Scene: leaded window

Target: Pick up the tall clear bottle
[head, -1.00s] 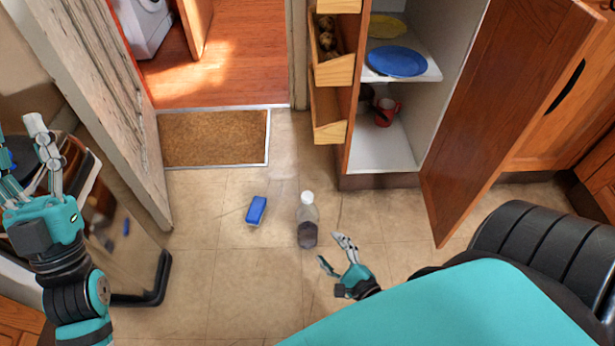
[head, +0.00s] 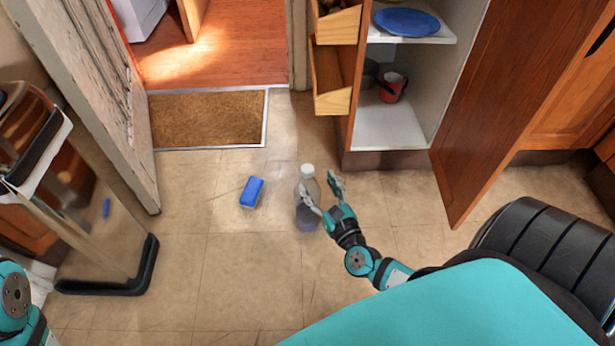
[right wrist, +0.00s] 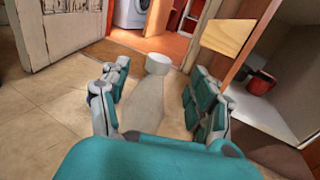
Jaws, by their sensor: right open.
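The tall clear bottle (head: 307,208) stands upright on the tiled floor, with a white cap and a dark lower part. My right gripper (head: 324,192) is open at the bottle, with one finger across the front of the bottle and the other apart from it on the right. In the right wrist view the bottle (right wrist: 146,105) stands between the two open fingers (right wrist: 154,98), its white cap at the top and its lower part hidden by the gripper's palm. Of my left arm only a part shows at the lower left of the head view; its gripper is out of the picture.
A blue sponge-like block (head: 251,191) lies on the floor left of the bottle. An open cupboard (head: 390,130) with a red mug (head: 392,88) and a blue plate (head: 407,22) stands behind, its door (head: 490,110) swung out right. A doormat (head: 209,119) lies at the doorway.

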